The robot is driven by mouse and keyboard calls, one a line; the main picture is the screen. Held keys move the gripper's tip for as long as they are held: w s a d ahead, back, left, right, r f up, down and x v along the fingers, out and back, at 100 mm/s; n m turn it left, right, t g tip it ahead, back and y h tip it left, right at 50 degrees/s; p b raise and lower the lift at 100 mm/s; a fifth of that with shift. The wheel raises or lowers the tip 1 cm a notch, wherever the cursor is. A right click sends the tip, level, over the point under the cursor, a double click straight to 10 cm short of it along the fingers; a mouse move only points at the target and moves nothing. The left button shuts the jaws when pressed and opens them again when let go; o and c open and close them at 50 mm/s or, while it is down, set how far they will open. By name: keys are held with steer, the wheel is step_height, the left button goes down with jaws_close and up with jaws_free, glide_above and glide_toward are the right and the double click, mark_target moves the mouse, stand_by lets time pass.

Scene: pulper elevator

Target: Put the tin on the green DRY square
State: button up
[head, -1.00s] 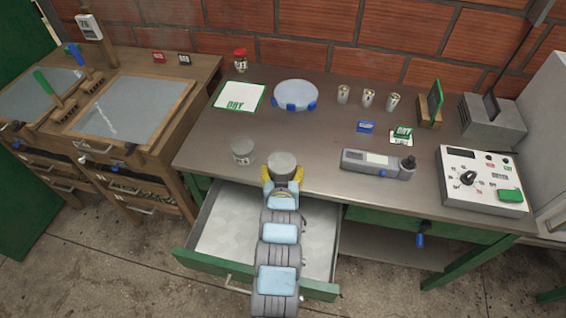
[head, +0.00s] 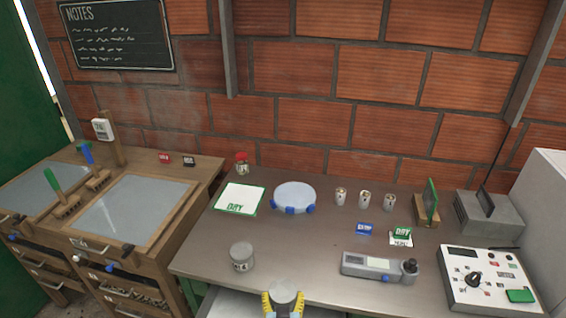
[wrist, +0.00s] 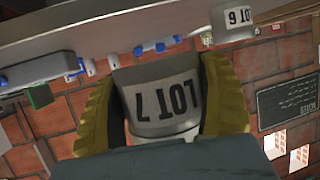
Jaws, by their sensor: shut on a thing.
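My gripper (head: 284,303) is shut on a grey tin (head: 285,289), at the front edge of the table. In the wrist view the tin (wrist: 160,90) sits between the two yellow fingers and bears a "LOT 7" label. The green-bordered white DRY square (head: 239,193) lies flat and empty on the table's back left, up and left of my gripper. A second grey tin (head: 241,258) stands on the table left of the held one. It also shows at the top right of the wrist view (wrist: 232,22), with a LOT label.
A round pale dish with blue knobs (head: 295,197) sits right of the DRY square, and a red-lidded jar (head: 242,163) behind it. Several small cups (head: 365,199), a grey meter (head: 380,266) and a control box (head: 487,278) stand to the right. The table middle is clear.

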mark_target(283, 273)
steer(key=s+r+p, duration=0.5)
steer(key=r+p, duration=0.7)
steer(key=p, duration=0.2)
steer(key=s+r+p, duration=0.5)
steer(key=r+p, duration=0.7)
steer(key=p, duration=0.1)
steer(key=w+f+b, duration=0.3)
steer(key=f+b, duration=0.2)
steer(key=b, duration=0.4)
steer(key=w+f+b, duration=0.3)
steer(key=f+b, duration=0.2)
steer(key=b, duration=0.4)
steer(key=w+f+b, duration=0.3)
steer(key=f+b, duration=0.3)
steer(key=b, duration=0.3)
steer(key=shift+a+f, duration=0.1)
steer(key=shift+a, duration=0.1)
steer(key=w+f+b, duration=0.1)
steer(key=b, duration=0.1)
steer(key=shift+b, duration=0.3)
